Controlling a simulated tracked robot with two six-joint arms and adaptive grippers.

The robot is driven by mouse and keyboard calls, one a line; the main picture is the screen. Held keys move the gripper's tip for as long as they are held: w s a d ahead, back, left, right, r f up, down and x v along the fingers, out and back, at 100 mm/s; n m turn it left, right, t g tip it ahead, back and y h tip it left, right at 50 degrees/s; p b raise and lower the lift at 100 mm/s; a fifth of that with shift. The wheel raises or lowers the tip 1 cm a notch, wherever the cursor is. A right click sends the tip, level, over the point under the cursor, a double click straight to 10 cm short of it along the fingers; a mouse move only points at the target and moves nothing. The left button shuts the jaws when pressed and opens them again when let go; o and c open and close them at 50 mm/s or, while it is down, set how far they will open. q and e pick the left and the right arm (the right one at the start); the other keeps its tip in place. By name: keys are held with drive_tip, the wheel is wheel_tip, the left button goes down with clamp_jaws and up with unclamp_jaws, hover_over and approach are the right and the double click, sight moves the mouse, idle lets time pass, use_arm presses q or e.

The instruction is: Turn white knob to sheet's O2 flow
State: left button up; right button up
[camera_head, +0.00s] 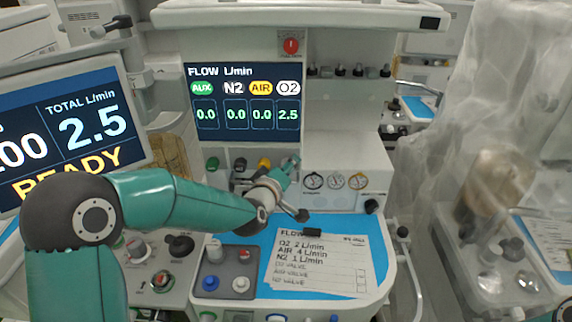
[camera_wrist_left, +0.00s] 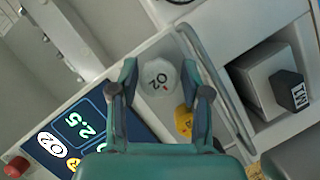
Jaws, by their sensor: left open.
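The white knob (camera_wrist_left: 160,78), marked O2 with a small red mark, sits between the two fingers of my left gripper (camera_wrist_left: 159,68), which is open around it. I cannot tell whether the fingers touch it. In the head view my left gripper (camera_head: 290,170) is at the panel under the flow screen (camera_head: 245,102) and hides the white knob. The screen reads O2 2.5 and AUX, N2 and AIR 0.0. The sheet (camera_head: 315,262) on the blue worktop reads O2 2 L/min, AIR 4 L/min, N2 1 L/min. My right gripper is out of view.
A yellow knob (camera_wrist_left: 184,120) sits close beside the white one. Green (camera_head: 212,163) and black (camera_head: 240,163) knobs stand further left. A monitor (camera_head: 72,135) at left reads total 2.5 L/min and READY. Gauges (camera_head: 335,181) are to the right.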

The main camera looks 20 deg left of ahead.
use_arm(q)
drive_tip(key=shift+w, duration=0.2)
drive_tip(key=c, duration=0.9)
drive_tip(key=shift+f, duration=0.1)
drive_tip(key=shift+m+g+y, duration=0.3)
drive_tip(key=shift+m, duration=0.3)
drive_tip(key=o, duration=0.9)
drive_tip(key=shift+s, duration=0.1)
